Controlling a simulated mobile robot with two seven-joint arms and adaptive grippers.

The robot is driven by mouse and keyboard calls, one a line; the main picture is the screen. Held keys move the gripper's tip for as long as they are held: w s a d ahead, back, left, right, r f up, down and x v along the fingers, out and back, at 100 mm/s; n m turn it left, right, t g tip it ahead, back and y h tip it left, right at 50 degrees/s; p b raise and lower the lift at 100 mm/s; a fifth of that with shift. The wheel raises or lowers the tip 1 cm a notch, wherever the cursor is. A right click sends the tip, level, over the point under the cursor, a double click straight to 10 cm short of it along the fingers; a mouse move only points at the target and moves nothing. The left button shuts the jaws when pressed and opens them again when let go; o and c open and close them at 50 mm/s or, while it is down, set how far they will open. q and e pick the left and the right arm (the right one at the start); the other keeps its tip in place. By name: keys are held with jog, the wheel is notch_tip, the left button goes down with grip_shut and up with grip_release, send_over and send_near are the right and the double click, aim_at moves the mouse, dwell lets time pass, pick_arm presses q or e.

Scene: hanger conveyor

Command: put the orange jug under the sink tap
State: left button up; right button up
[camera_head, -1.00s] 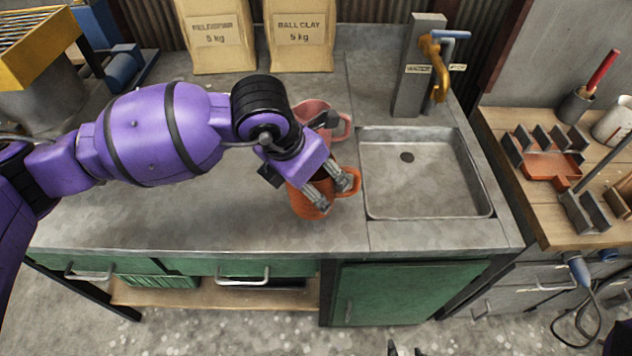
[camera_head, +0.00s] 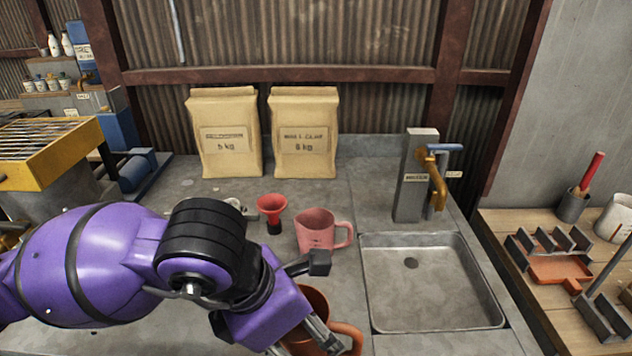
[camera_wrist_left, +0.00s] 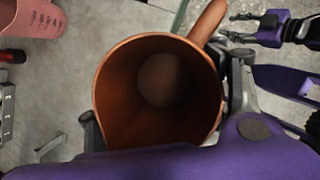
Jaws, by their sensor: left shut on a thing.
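My left gripper (camera_head: 308,342) is shut on the orange jug (camera_head: 343,333), at the lower middle of the head view, left of the sink's front corner. The wrist view looks down into the jug (camera_wrist_left: 115,85), which is empty, with a finger at each side and its handle pointing to the upper right. I cannot tell whether its base touches the counter. The sink (camera_head: 425,290) is empty, with an orange tap (camera_head: 438,185) on a grey post at its back. My right gripper (camera_wrist_left: 236,27) shows only in the wrist view, with its fingers apart.
A pink mug (camera_head: 318,232) stands behind the jug, left of the sink, beside a red funnel (camera_head: 271,206). Two clay bags (camera_head: 303,140) stand against the back wall. A wooden bench (camera_head: 505,245) with tools adjoins on the right.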

pick_arm(q)
jog(key=m, duration=0.1)
jog(key=a+f+m+g, duration=0.1)
jog(key=m, duration=0.2)
jog(key=m+g, duration=0.1)
jog(key=a+m, duration=0.1)
jog(key=shift+w+f+m+g+h, duration=0.1)
jog(key=shift+f+m+g+h, duration=0.2)
jog(key=shift+f+h, duration=0.1)
jog(key=m, duration=0.1)
jog(key=a+m+g, duration=0.1)
jog(key=m, duration=0.3)
jog(key=shift+w+a+f+g+y, duration=0.25)
jog(key=shift+a+f+g+y, duration=0.05)
jog(key=shift+a+f+g, duration=0.1)
jog(key=w+a+r+m+g+y+p, duration=0.2)
jog(key=a+m+y, duration=0.2)
jog(key=a+m, duration=0.6)
jog(key=m, duration=0.2)
jog(key=shift+w+a+m, duration=0.35)
jog(key=shift+w+m, duration=0.05)
jog(key=shift+g, duration=0.3)
